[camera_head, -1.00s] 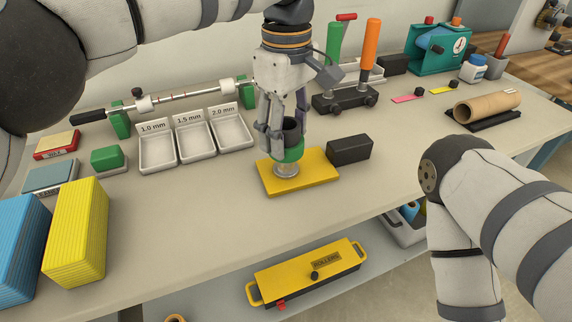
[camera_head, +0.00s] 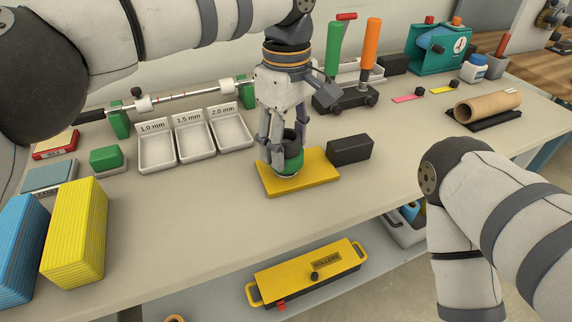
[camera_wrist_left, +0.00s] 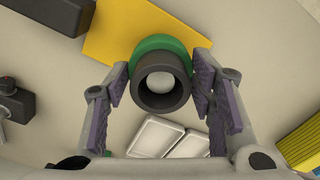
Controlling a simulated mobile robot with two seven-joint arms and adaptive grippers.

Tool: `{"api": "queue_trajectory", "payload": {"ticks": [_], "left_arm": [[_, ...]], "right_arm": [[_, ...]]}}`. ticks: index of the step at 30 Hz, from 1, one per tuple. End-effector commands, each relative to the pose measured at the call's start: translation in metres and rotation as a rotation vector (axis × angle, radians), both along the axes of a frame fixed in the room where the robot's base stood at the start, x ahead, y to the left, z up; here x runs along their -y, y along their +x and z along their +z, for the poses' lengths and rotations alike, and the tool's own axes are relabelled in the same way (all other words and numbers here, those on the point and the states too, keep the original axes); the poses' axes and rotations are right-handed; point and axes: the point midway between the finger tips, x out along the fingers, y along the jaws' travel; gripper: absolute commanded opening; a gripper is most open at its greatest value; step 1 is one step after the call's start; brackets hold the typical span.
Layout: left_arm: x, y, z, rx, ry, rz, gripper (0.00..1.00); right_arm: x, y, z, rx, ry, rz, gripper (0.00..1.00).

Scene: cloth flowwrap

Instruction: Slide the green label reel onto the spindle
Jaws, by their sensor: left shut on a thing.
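The green label reel (camera_head: 291,163) has a black core. It is low over the yellow base plate (camera_head: 322,176), around the metal spindle, with only a thin silver rim showing below it. In the left wrist view the reel (camera_wrist_left: 185,48) shows from above, and the pale round spindle top (camera_wrist_left: 158,86) shows inside its black core (camera_wrist_left: 140,91). My left gripper (camera_head: 279,152) is shut on the reel, one finger on each side of the core. Whether the reel rests fully on the spindle's foot is hard to tell. My right gripper is out of view.
A dark block (camera_head: 349,150) stands beside the plate's right end. White trays (camera_head: 194,153) marked by size lie to the left. A stand with green and orange handles (camera_head: 343,97) is behind.

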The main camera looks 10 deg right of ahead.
Motion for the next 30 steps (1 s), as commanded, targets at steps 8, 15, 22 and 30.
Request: {"api": "queue_trajectory", "payload": {"ticks": [8,15,22,30], "left_arm": [[0.0001,-0.0002,-0.0074,-0.001,-0.001,-0.001,0.23],[0.0,-0.0001,-0.0101,-0.001,-0.001,0.0,0.23],[0.0,-0.0001,-0.01,-0.001,-0.001,0.0,0.23],[0.0,-0.0003,-0.0113,-0.001,-0.001,0.0,0.23]], "right_arm": [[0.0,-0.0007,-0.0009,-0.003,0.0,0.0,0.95],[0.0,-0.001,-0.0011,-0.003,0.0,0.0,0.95],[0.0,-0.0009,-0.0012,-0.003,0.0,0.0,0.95],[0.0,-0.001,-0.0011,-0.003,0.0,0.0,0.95]]}}
